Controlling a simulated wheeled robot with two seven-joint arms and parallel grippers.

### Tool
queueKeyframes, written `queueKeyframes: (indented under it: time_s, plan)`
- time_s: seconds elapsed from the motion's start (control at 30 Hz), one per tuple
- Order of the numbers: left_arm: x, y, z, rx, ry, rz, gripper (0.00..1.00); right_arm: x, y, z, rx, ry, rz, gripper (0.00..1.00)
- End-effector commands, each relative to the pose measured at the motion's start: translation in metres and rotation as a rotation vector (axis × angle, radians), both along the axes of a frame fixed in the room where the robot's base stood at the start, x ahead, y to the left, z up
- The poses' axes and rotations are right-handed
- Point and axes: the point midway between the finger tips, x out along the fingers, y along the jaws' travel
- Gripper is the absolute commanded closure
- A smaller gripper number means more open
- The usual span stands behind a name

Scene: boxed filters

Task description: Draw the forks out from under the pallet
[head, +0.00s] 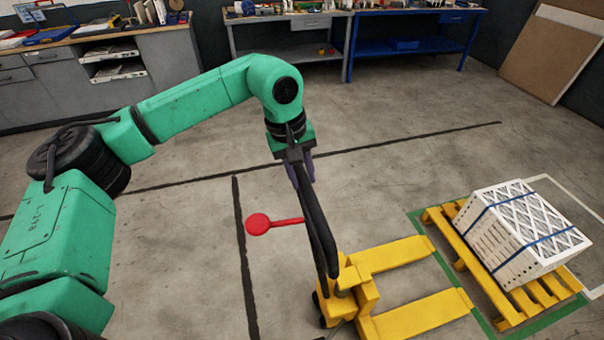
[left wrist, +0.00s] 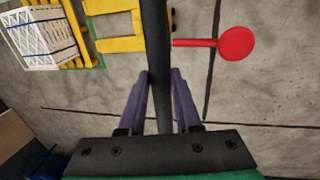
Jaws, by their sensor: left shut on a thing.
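The yellow pallet jack (head: 364,293) stands on the floor with its two forks (head: 415,312) pointing right, toward the pallet. The fork tips show in full at about the green floor line, apart from the yellow pallet (head: 527,296). The pallet carries a strapped stack of white-framed filters (head: 522,227). My left gripper (head: 302,168) is shut on the jack's black handle (head: 318,225); the left wrist view shows the bar (left wrist: 156,40) between the purple fingers. A red disc on a stem (head: 258,224) sticks out left beside the handle; its attachment is unclear. My right gripper is not in view.
A green outline (head: 417,222) surrounds the pallet on the floor. Dark lines (head: 243,260) cross the concrete. The floor left of the jack looks clear. Grey cabinets (head: 90,80) and a blue bench (head: 412,45) stand at the back; a brown board (head: 548,55) leans at the right.

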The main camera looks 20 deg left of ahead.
Motion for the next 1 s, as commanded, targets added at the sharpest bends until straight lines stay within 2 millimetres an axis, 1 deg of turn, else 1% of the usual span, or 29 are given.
queueKeyframes:
  time_s: [0.07, 0.2, 0.3, 0.43, 0.47, 0.5, 0.53, 0.87, 0.97, 1.0]
  plan:
    - [0.001, -0.001, 0.000, -0.002, -0.004, 0.000, 1.00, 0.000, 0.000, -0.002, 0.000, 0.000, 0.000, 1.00]
    - [0.005, -0.007, -0.002, -0.006, -0.005, -0.001, 1.00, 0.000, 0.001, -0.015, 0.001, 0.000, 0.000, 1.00]
    - [0.005, -0.008, 0.002, -0.007, -0.007, -0.001, 1.00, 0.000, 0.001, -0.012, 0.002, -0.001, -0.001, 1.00]
    - [0.005, -0.008, 0.003, -0.008, -0.009, -0.001, 1.00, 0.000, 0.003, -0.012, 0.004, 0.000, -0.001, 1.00]
    - [0.005, -0.008, 0.003, -0.008, -0.009, -0.001, 0.60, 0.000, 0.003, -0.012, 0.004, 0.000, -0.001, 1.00]
    - [0.005, -0.008, 0.003, -0.007, -0.008, -0.001, 0.45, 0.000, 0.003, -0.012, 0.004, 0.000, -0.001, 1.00]
    - [0.005, -0.008, 0.003, -0.006, -0.008, -0.001, 0.39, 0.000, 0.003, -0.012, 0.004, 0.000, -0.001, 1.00]
    - [0.004, -0.006, 0.003, -0.002, -0.004, -0.001, 0.39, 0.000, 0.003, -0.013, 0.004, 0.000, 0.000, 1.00]
    - [0.004, -0.005, 0.012, -0.002, -0.006, 0.000, 0.39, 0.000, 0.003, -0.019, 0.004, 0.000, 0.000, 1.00]
    - [0.003, -0.004, 0.019, -0.001, -0.007, 0.000, 0.39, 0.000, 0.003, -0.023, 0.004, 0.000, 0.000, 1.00]
